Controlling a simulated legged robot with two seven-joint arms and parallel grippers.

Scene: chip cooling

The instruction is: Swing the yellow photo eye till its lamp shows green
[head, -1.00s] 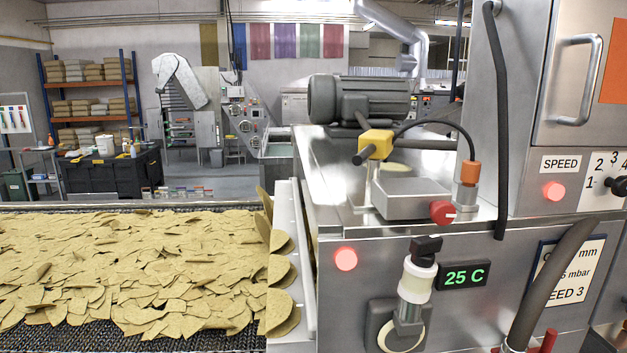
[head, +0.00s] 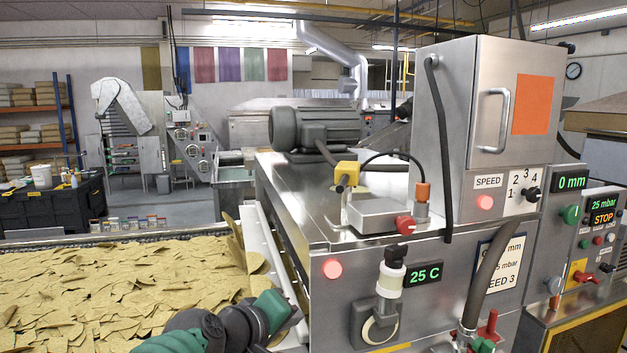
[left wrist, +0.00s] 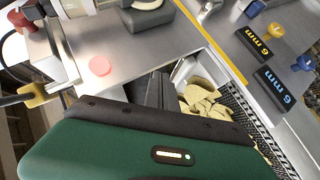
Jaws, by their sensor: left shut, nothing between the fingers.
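The yellow photo eye (head: 347,170) sits on a thin post above a grey metal block (head: 375,214) on top of the steel machine, its dark barrel pointing to the front left. A yellow part, apparently the photo eye, shows at the left of the left wrist view (left wrist: 38,94). The round lamp (head: 332,268) on the front panel below glows red; it also shows in the left wrist view (left wrist: 99,66). My left gripper (head: 291,314), green and black, is low in front of the machine's left corner, shut and empty, apart from the photo eye. My right gripper is not in view.
A belt of chips (head: 110,290) lies left of the machine. A white-collared valve (head: 391,270) and a thick hose (head: 486,278) stick out in front of the panel.

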